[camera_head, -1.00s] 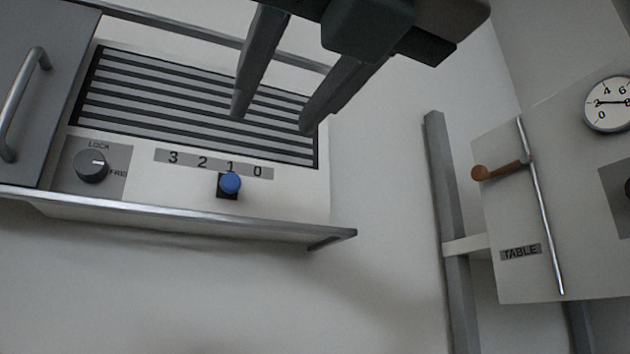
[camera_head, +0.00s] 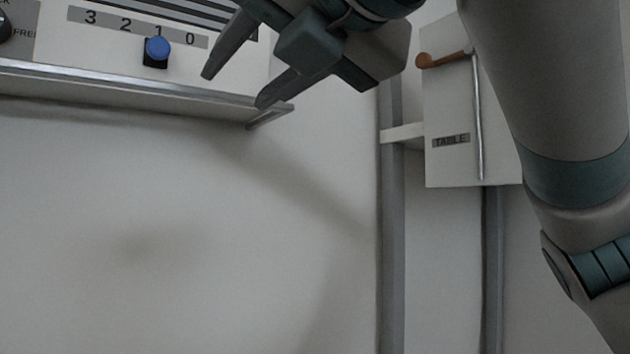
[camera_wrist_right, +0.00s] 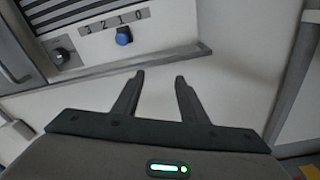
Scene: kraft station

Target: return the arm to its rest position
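My right gripper (camera_head: 232,88) is at the top middle of the head view, in front of the right end of the vented panel. Its two fingers are spread apart with nothing between them. In the right wrist view the open fingers (camera_wrist_right: 159,78) point toward the panel's lower rail, with bare wall between them. My right arm comes down the right side of the head view. My left gripper is in neither view.
A panel carries a blue knob (camera_head: 157,50) near the 1 on a 3-2-1-0 scale, also in the wrist view (camera_wrist_right: 124,37). A metal rail (camera_head: 110,89) juts out below. A TABLE board (camera_head: 450,165) with a brown-handled lever (camera_head: 440,60) stands right. The lower-left wall is clear.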

